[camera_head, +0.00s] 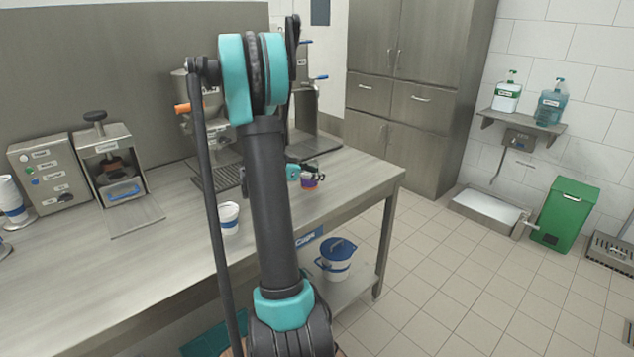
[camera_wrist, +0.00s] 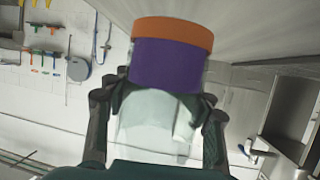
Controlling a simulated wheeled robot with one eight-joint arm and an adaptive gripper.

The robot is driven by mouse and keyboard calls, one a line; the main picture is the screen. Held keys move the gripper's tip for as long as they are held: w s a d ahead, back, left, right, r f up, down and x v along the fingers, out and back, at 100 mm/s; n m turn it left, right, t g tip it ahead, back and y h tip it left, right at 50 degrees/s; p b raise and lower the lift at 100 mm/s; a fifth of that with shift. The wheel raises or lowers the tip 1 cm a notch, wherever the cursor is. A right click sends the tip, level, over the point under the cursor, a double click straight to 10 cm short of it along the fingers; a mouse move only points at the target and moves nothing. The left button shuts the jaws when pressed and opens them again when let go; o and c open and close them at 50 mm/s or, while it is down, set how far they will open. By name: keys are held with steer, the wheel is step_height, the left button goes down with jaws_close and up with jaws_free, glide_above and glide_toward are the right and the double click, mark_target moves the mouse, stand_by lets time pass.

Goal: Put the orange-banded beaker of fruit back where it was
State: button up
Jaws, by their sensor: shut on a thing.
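My gripper (camera_head: 301,174) is past the upper part of my arm, over the far right end of the steel counter. It is shut on a beaker (camera_head: 310,180) with purple contents and an orange band. In the wrist view the beaker's orange band (camera_wrist: 172,33) and purple contents (camera_wrist: 165,66) show clearly, with clear wall between my gripper's fingers (camera_wrist: 158,115).
A white cup with a blue band (camera_head: 229,218) stands on the counter (camera_head: 150,250), left of my arm. A press (camera_head: 110,165) and a control box (camera_head: 50,172) stand at the back left. Machines with drip grates stand behind my arm. A lidded bucket (camera_head: 336,262) is on the lower shelf.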

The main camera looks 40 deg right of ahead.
steer(key=shift+f, duration=1.7)
steer(key=shift+f, duration=0.1)
steer(key=o, duration=1.5)
steer(key=shift+a+r, duration=0.25)
steer(key=v, duration=1.1)
steer(key=shift+a+r, duration=0.1)
steer(key=shift+a, duration=0.1)
